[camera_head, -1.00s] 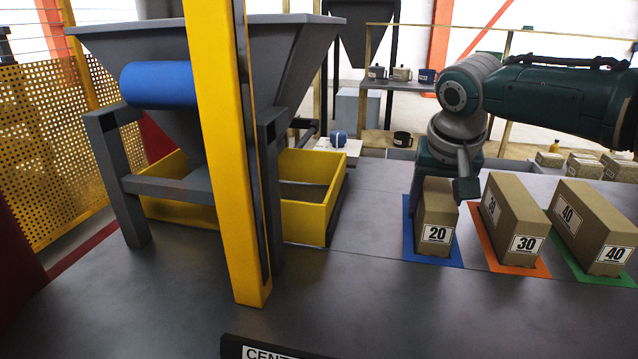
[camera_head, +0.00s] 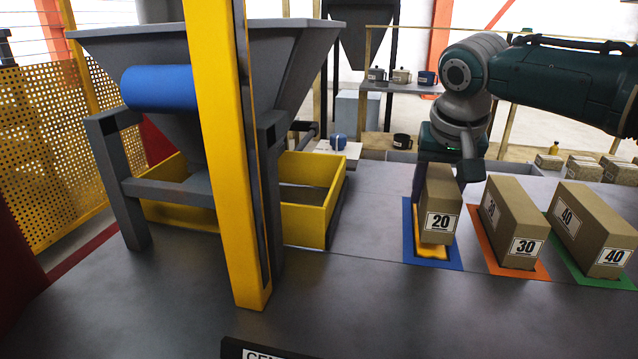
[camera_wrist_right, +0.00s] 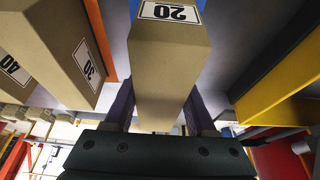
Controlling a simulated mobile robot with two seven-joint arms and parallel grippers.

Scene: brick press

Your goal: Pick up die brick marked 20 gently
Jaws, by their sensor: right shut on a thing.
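The tan die brick marked 20 (camera_head: 439,205) is held a little above a blue mat (camera_head: 450,264), and a yellow patch shows on the mat under it. My right gripper (camera_head: 449,172) is shut on the brick from above at its far part. In the right wrist view the brick (camera_wrist_right: 168,50) sits between the two fingers of my right gripper (camera_wrist_right: 162,112), with its 20 label at the top of the picture. The brick looks about level. My left gripper is not in view.
Bricks marked 30 (camera_head: 512,222) and 40 (camera_head: 597,230) stand close on the right, on orange (camera_head: 520,271) and green mats. A yellow post (camera_head: 226,160), a grey hopper (camera_head: 290,60) and a yellow bin (camera_head: 306,226) stand left.

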